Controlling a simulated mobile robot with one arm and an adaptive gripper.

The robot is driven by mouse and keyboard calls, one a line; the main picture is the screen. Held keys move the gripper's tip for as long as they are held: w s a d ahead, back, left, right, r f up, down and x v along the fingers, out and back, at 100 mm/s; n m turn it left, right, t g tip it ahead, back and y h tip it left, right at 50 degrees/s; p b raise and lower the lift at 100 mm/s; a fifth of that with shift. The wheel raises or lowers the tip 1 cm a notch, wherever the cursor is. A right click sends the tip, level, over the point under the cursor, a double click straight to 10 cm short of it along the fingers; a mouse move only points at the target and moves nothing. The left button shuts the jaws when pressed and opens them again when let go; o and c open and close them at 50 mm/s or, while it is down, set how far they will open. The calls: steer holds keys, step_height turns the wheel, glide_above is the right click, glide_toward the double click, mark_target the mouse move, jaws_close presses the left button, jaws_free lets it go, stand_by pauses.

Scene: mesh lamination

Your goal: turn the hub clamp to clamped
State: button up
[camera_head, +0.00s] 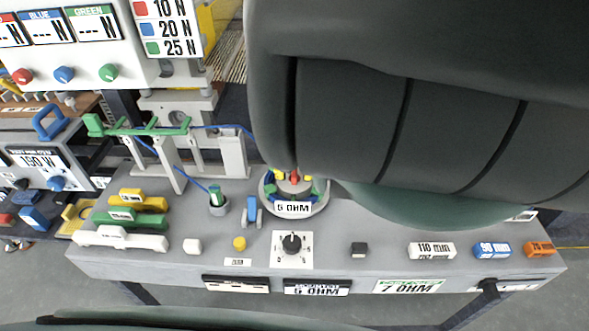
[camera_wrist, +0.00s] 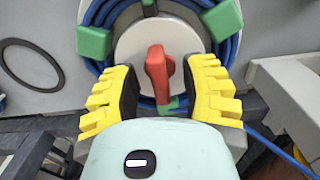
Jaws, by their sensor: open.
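The hub clamp is a red lever (camera_wrist: 157,72) on the pale round hub (camera_wrist: 128,47) of a spool, nearly upright in the wrist view. Its red top (camera_head: 294,177) also shows in the head view, just below my arm. My gripper (camera_wrist: 161,84) is open, with one yellow, black-padded finger on each side of the lever. A gap shows between the lever and each pad. Blue cable (camera_wrist: 235,48) is wound around the hub between green blocks (camera_wrist: 94,41). In the head view, my arm hides most of the gripper, and the spool carries a "5 OHM" label (camera_head: 292,208).
The grey bench (camera_head: 330,250) holds a black knob (camera_head: 291,243), a yellow button (camera_head: 239,243) and a black button (camera_head: 359,249). A green arm on posts (camera_head: 150,128) stands further left.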

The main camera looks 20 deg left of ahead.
mark_target(294, 170)
steer(key=shift+w+r, duration=0.1)
steer(key=shift+r, duration=3.6)
